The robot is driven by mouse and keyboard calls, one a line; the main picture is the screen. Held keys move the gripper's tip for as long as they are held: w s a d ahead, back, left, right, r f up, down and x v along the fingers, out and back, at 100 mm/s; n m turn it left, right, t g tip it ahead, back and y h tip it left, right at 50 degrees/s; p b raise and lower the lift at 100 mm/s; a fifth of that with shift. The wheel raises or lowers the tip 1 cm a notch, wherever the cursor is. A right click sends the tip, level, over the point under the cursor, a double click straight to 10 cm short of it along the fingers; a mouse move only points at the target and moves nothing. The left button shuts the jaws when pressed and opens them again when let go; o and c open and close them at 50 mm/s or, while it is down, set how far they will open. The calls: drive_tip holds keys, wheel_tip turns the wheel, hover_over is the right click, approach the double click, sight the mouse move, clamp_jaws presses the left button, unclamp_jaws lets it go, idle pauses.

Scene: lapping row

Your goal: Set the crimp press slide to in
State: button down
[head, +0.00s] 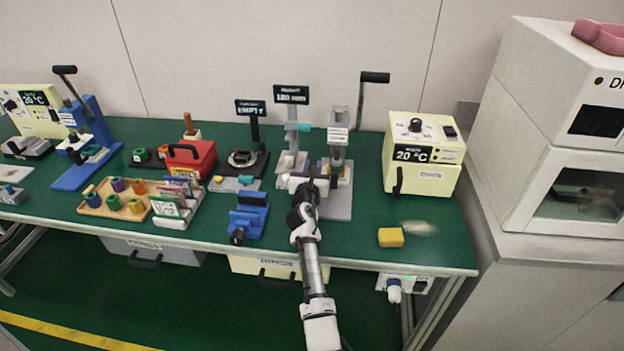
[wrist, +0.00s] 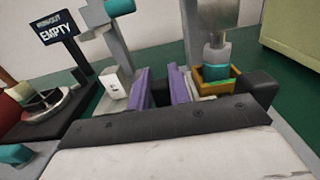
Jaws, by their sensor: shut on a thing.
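The grey press with a long black-handled lever (head: 339,143) stands at the back, right of centre; I take it for the crimp press. Its ram and a teal piece (wrist: 215,72) show in the wrist view, above a small yellow holder (wrist: 232,78) at the slide. My gripper (head: 322,172) is low at the front left of this press. Its purple fingers (wrist: 161,88) are close together in the wrist view, shut on a part of the slide. The held part is mostly hidden, and the slide's exact position cannot be told.
A stand with a 100 mm sign (head: 291,95) is close on the left, beside a fixture with an EMPTY sign (head: 251,107). A cream 20 °C box (head: 424,160) stands right.

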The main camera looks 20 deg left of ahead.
drive_tip(key=shift+w+r, duration=0.1)
drive_tip(key=shift+r, duration=0.05)
drive_tip(key=c, duration=1.3)
unclamp_jaws()
drive_tip(key=shift+w+a, duration=0.1)
drive_tip(key=shift+w, duration=0.05)
drive_tip(key=v, duration=1.4)
